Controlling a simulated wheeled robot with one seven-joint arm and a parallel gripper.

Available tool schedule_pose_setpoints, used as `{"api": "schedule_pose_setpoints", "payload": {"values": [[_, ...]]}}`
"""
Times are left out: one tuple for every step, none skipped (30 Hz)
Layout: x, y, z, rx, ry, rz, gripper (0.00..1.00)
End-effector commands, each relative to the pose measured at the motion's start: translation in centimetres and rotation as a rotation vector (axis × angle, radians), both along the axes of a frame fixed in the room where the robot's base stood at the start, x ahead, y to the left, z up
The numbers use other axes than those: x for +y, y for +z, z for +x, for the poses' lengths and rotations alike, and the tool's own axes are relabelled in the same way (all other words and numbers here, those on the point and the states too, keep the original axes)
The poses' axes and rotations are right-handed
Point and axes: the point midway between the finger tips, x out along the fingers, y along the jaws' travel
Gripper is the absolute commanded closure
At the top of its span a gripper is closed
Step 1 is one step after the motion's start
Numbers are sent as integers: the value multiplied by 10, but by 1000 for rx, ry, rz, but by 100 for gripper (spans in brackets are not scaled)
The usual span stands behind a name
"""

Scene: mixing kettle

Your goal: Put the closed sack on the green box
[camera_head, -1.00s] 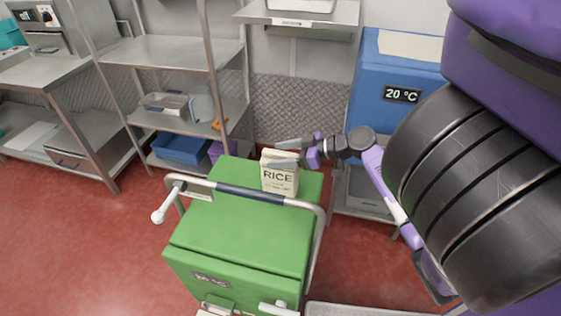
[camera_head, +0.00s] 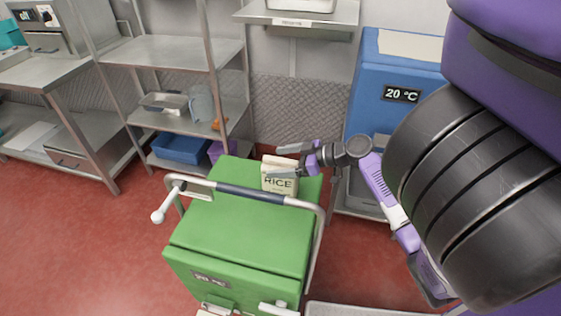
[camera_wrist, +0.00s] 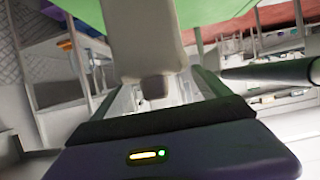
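The closed sack (camera_head: 279,184), a cream packet marked RICE, stands about upright at the back of the green box's top (camera_head: 240,230). Its base appears to rest on the lid, just behind the handle bar. My gripper (camera_head: 287,161) reaches in from the right, with one finger behind the sack's top and one in front. The fingers are spread, with the sack between them. In the wrist view the pale sack (camera_wrist: 147,40) lies between the fingers, with gaps at its sides, and the green lid shows behind it.
A metal handle bar (camera_head: 250,195) runs along the box, with a white-ended lever (camera_head: 160,216) at left. A blue machine reading 20 °C (camera_head: 395,90) stands behind my arm. Metal shelves (camera_head: 170,52) stand at the back left. The front of the green lid is clear.

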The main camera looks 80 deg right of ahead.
Motion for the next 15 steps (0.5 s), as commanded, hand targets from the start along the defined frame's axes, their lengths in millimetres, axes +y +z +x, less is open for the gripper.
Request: {"api": "schedule_pose_setpoints", "payload": {"values": [[0, 1, 0, 0, 0, 0, 13], [0, 1, 0, 0, 0, 0, 13], [0, 2, 0, 0, 0, 0, 13], [0, 2, -3, 0, -2, -1, 13], [0, 2, -6, 0, -3, -1, 13], [0, 4, -11, 1, -3, -1, 13], [1, 5, -15, 1, -2, -2, 13], [1, 7, -19, 1, -3, -2, 13], [2, 9, -26, 1, -3, -2, 13], [2, 12, -32, 1, -3, -2, 13], [3, 14, -38, 2, -3, -3, 13], [4, 17, -46, 2, -4, -3, 13], [5, 20, -52, 2, -3, -2, 13], [5, 22, -58, 2, -2, -3, 13], [6, 25, -65, 2, -4, -3, 13]]}}
